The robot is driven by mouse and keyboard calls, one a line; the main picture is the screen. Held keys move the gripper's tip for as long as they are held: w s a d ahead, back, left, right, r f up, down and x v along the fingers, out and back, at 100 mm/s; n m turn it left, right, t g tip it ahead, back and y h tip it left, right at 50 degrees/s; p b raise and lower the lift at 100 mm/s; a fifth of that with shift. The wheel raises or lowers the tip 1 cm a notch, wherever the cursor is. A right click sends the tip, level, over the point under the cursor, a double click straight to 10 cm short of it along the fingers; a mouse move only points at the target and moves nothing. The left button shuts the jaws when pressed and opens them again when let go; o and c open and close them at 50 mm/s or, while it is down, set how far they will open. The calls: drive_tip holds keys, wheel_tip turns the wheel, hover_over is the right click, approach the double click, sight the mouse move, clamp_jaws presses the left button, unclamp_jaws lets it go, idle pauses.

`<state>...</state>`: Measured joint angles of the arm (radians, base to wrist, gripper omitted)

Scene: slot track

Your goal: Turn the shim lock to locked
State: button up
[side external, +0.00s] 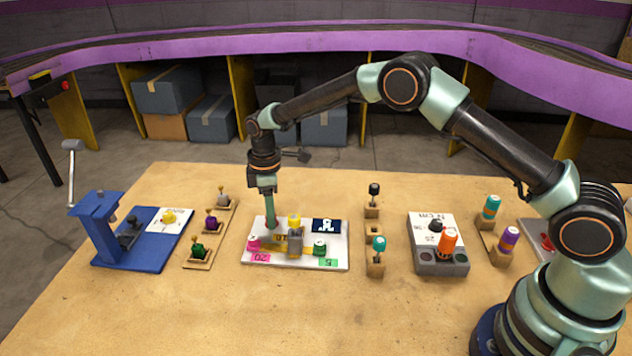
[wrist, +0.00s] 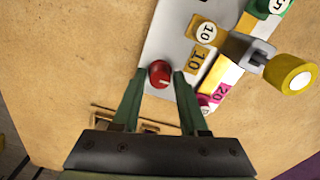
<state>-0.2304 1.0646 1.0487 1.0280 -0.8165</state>
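A red round knob (wrist: 160,74) with a pale index mark, apparently the shim lock, sits on a white board (wrist: 160,40) in the wrist view. My gripper (wrist: 162,76) has one green fingertip on each side of the knob. The fingertips are very near its sides; whether they press on it is unclear. In the side external view my gripper (side external: 270,222) points straight down at the back left of the white board (side external: 300,265), and its fingers hide the knob. The lock's labelled positions are not readable.
The board carries a grey post with a yellow cap (side external: 294,219), a pink knob (side external: 254,243) and a green knob (side external: 319,248). A blue press (side external: 125,265) and a wooden rack (side external: 198,262) stand left. Holders and a grey block (side external: 438,262) stand right. The front table is clear.

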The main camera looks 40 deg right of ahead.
clamp_jaws()
drive_tip(key=shift+m, duration=0.3)
drive_tip(key=m, duration=0.3)
drive_tip(key=shift+m, duration=0.3)
drive_tip(key=m, duration=0.4)
drive_tip(key=shift+r+m, duration=0.1)
drive_tip(key=shift+m, duration=0.2)
drive_tip(key=m, duration=0.4)
drive_tip(key=shift+m, duration=2.5)
